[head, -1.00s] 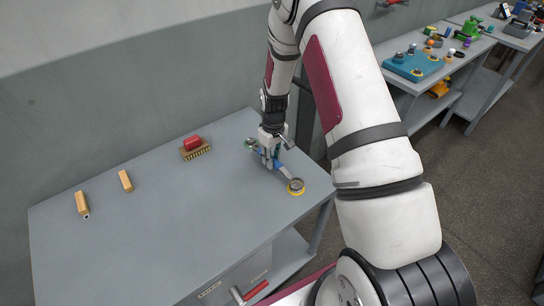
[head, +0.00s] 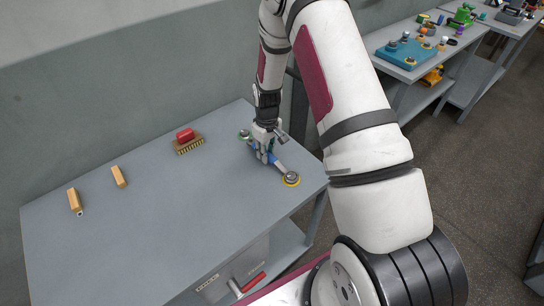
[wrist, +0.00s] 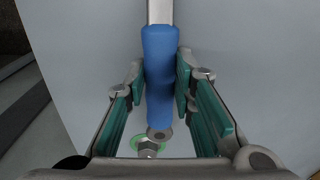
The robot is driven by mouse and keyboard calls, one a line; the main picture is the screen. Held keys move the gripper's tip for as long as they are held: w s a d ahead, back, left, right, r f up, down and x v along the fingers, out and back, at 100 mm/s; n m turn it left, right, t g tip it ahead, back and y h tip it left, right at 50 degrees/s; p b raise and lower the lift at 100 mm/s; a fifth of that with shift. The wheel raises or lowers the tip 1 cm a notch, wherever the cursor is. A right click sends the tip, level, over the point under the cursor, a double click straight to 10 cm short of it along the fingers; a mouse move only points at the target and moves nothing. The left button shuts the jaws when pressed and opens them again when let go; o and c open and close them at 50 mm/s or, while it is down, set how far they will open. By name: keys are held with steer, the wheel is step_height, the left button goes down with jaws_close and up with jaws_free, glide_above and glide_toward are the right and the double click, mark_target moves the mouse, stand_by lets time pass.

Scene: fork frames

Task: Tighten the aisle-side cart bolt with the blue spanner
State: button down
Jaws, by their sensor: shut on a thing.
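My gripper (head: 263,157) is at the right end of the grey cart top, pointing down. It is shut on the blue handle of the blue spanner (wrist: 160,60), between its teal finger pads in the wrist view. The spanner (head: 279,166) lies slanting, its metal end at the yellow-ringed bolt (head: 291,180) near the cart's right edge. I cannot tell whether its jaw is seated on that bolt. A green-ringed bolt (wrist: 148,146) is by the handle's holed end; it also shows in the head view (head: 244,134). The spanner's metal jaw is outside the wrist view.
The cart top (head: 150,230) is mostly bare. A red-backed brush (head: 188,142) and two wooden-coloured blocks (head: 75,200) (head: 119,176) lie towards the wall. A shelf bench (head: 405,58) with a teal bolt plate stands at the back right. Dark aisle floor is on the right.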

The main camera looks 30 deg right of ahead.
mark_target(283, 153)
steer(key=c, duration=1.9)
jaws_free()
jaws_close()
steer(key=shift+w+d+m+b, duration=0.2)
steer(key=shift+d+m+b, duration=0.15)
steer(key=shift+d+m, duration=0.7)
steer(key=shift+d+m+b, duration=0.3)
steer(key=shift+d+m, duration=0.75)
steer(key=shift+d, duration=0.05)
steer(key=shift+s+d+m+b, duration=0.15)
steer(key=shift+s+d+m, duration=0.15)
steer(key=shift+d+m, duration=0.6)
steer(key=shift+s+d+m+b, duration=0.15)
steer(key=shift+s+d+m, duration=0.1)
steer(key=shift+d+m, duration=0.65)
steer(key=shift+w+a+n, duration=0.25)
steer(key=shift+a+n, duration=0.55)
steer(key=shift+c, duration=0.2)
jaws_free()
jaws_close()
